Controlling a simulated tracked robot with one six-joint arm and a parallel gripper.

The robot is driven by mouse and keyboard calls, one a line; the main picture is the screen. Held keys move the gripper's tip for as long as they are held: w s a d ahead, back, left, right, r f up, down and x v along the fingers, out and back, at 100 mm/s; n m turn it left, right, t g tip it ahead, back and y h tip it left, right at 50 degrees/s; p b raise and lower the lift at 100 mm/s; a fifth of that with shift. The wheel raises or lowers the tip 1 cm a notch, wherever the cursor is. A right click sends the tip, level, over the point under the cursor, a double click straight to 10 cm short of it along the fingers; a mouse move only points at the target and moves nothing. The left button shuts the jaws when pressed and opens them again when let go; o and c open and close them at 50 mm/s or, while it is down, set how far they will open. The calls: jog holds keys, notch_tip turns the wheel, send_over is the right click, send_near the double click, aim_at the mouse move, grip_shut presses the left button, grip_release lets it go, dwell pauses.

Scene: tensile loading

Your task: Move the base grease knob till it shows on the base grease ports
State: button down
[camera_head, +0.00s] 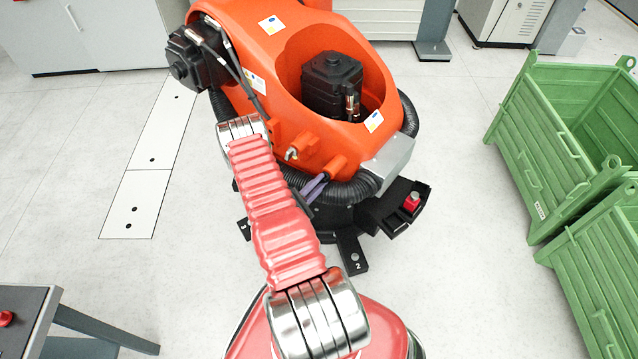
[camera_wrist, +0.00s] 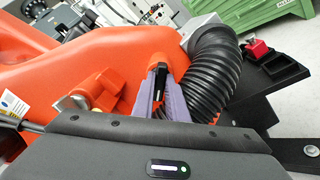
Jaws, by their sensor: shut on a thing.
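My gripper (camera_wrist: 160,90) has two purple fingers, also showing in the head view (camera_head: 313,188) low on the front of the orange industrial robot. The fingers are closed on an orange stub-like part (camera_wrist: 157,61), which seems to be the base grease knob. Its lower end is hidden between the fingers. In the head view the orange stub (camera_head: 328,169) sticks out of the robot's base right above my fingers. To the left a metal fitting (camera_wrist: 72,102) sits on a second orange boss (camera_wrist: 99,88). I cannot tell whether these are the base grease ports.
A black ribbed hose (camera_wrist: 212,75) curves close to the right of my fingers. A red block (camera_head: 412,200) sits on a black tray at the base's right. Green crates (camera_head: 545,150) stand at the right. A grey table (camera_head: 35,300) is at lower left.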

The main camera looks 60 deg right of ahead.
jog(key=shift+f, duration=0.1)
jog(key=c, duration=1.8)
grip_release()
jog(key=shift+o, duration=0.2)
jog(key=shift+a, duration=0.15)
jog(key=v, duration=1.3)
jog(key=shift+a, duration=0.2)
jog(key=shift+w, duration=0.1)
